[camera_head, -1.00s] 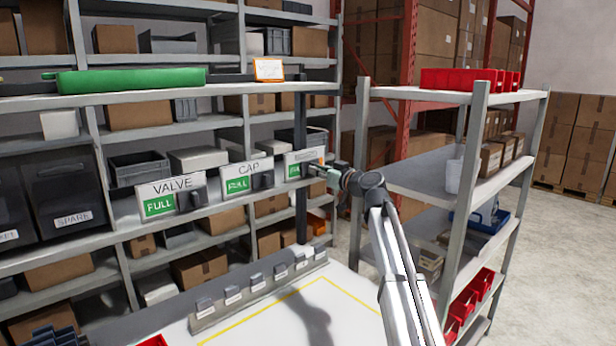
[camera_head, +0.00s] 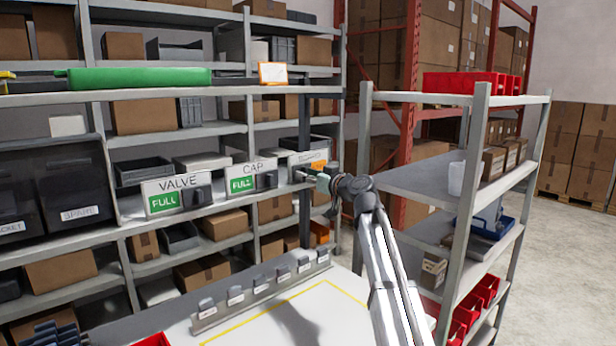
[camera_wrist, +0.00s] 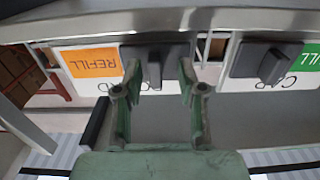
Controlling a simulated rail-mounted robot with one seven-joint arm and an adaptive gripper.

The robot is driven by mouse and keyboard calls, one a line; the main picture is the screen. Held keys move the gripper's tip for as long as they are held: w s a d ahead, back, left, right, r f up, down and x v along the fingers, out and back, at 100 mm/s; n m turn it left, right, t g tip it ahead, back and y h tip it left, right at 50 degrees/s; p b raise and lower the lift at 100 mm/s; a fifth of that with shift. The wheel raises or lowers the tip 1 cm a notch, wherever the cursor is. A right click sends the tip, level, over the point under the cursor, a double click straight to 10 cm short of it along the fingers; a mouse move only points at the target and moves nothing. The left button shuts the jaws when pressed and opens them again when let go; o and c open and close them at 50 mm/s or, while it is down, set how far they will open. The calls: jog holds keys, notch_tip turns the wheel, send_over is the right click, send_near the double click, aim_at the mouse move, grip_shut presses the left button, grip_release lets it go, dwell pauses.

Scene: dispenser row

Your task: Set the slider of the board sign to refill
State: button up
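The board sign (camera_head: 306,157) is the rightmost of three signs on the shelf edge. Its orange field (camera_head: 318,166) shows at its right end, partly behind my gripper (camera_head: 307,175). The wrist view is upside down. There the orange field reads REFILL (camera_wrist: 95,63), fully uncovered, and no green shows on this sign. The grey slider (camera_wrist: 178,52) covers the other half, and its upright knob (camera_wrist: 155,70) stands between my fingers. My gripper (camera_wrist: 159,78) is open around the knob, with a visible gap on both sides.
The cap sign (camera_head: 251,177) and the valve sign (camera_head: 176,195) to the left both show green FULL. The cap slider (camera_wrist: 268,64) is close beside my gripper. A shelf post (camera_head: 304,125) stands behind the board sign. A grey rack (camera_head: 478,150) stands at the right.

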jog(key=v, duration=1.2)
